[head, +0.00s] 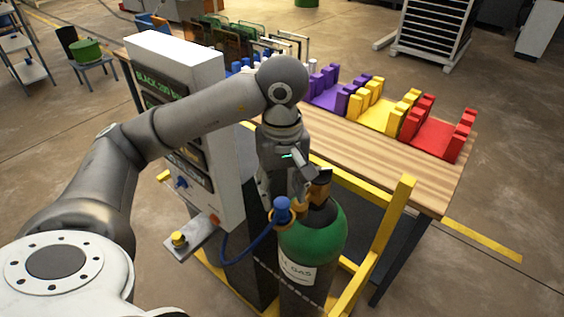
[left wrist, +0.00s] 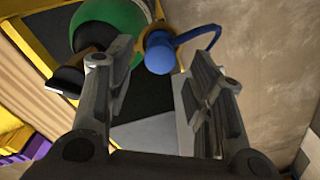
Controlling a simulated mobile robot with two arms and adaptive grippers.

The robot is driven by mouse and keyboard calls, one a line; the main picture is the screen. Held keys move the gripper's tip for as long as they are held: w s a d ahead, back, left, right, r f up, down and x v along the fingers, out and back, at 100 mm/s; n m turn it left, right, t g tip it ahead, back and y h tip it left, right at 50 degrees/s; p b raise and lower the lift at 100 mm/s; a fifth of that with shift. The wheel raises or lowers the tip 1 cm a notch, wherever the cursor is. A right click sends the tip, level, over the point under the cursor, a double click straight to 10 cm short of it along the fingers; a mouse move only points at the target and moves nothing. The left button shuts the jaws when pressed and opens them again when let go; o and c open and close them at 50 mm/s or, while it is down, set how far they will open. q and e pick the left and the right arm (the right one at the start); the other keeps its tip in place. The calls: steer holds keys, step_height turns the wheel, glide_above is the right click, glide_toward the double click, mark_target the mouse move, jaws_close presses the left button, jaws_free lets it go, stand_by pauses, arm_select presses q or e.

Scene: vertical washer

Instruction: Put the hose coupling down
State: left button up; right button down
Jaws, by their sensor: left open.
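The hose coupling (head: 283,209) is blue, with a blue hose (head: 238,250) curving down to the left. It sits at a yellow-orange ring holder (head: 268,218) beside the gas cylinder (head: 318,240), which has a green top. In the left wrist view the coupling (left wrist: 159,56) shows beyond the fingertips, in the gap between them, with the ring partly behind it. My left gripper (head: 283,190) is open, its fingers (left wrist: 152,75) apart and nothing held between them. Whether a finger still touches the coupling I cannot tell. My right gripper is not in view.
A white machine cabinet (head: 215,110) with a screen stands left of the cylinder. A yellow frame (head: 378,250) rails the right side. Behind is a wooden table (head: 375,150) with purple, yellow and red racks (head: 432,134).

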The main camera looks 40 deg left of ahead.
mark_target(282, 203)
arm_select(q)
step_height(282, 203, up, 8)
stand_by(0.5)
steer(key=shift+f, duration=0.1)
stand_by(0.4)
